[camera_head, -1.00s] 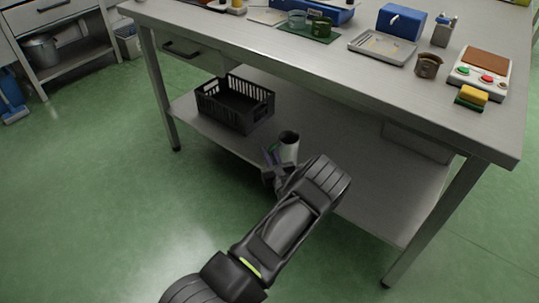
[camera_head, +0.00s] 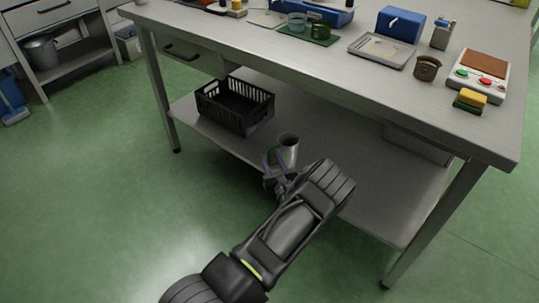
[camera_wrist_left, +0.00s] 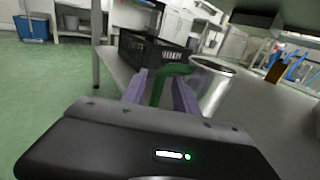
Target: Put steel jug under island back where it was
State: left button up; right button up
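The steel jug (camera_head: 288,152) is a shiny cylinder with an open top and a green handle (camera_wrist_left: 158,88). In the head view it is at the front edge of the island's lower shelf (camera_head: 330,178). In the left wrist view the jug (camera_wrist_left: 214,88) stands to the right of the fingers, its top leaning slightly right. Whether the jug's base touches the shelf cannot be told. My right gripper is not in view.
A black crate (camera_head: 236,122) sits on the shelf left of the jug, also close in the left wrist view (camera_wrist_left: 150,50). The island top (camera_head: 300,62) overhangs the shelf. The shelf right of the jug is mostly bare. Island legs (camera_head: 163,100) stand at the corners.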

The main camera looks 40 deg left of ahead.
pick_arm(q)
jog(key=p+v, duration=0.2)
jog(key=v, duration=0.8)
